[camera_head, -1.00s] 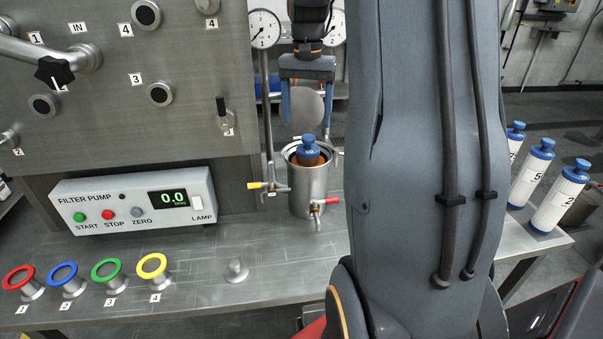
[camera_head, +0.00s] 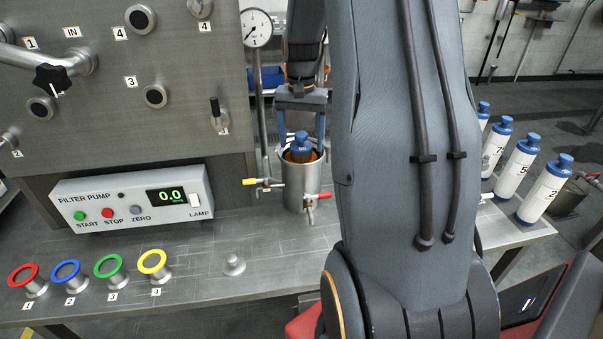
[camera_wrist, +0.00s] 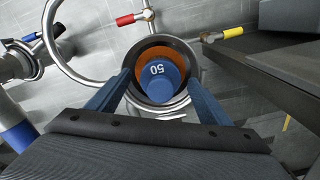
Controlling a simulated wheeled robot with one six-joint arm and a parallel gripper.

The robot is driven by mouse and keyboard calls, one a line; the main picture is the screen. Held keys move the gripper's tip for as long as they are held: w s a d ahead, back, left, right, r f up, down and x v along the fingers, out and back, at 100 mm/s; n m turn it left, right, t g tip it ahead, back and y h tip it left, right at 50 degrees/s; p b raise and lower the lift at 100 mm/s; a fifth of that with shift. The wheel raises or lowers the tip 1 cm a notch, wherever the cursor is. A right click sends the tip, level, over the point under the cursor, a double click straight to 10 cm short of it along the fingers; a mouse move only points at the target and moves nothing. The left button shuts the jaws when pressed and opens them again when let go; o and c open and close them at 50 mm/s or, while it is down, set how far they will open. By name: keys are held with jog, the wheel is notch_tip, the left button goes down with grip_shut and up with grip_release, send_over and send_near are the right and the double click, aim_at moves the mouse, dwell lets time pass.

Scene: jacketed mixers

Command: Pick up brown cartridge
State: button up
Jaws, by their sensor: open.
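The brown cartridge (camera_head: 300,155) stands upright inside a steel cup-shaped housing (camera_head: 302,186) on the bench, with its blue cap (camera_head: 301,140) above the rim. In the wrist view its blue cap (camera_wrist: 163,74) reads "50", and the brown body (camera_wrist: 147,56) shows inside the steel rim. My gripper (camera_head: 302,132) is open above the housing. Its blue fingers stand on either side of the cap, apart from it as far as I can see. In the wrist view the fingers (camera_wrist: 151,95) reach to the near rim on both sides of the cap.
Yellow-handled (camera_head: 250,182) and red-handled (camera_head: 309,196) valves stick out from the housing. A gauge (camera_head: 256,28) on a post stands behind it. The filter pump box (camera_head: 132,199) and coloured rings (camera_head: 108,269) are left. Several white cartridges (camera_head: 511,168) stand at right.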

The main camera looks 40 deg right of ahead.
grip_shut()
jog(key=shift+r, duration=0.15)
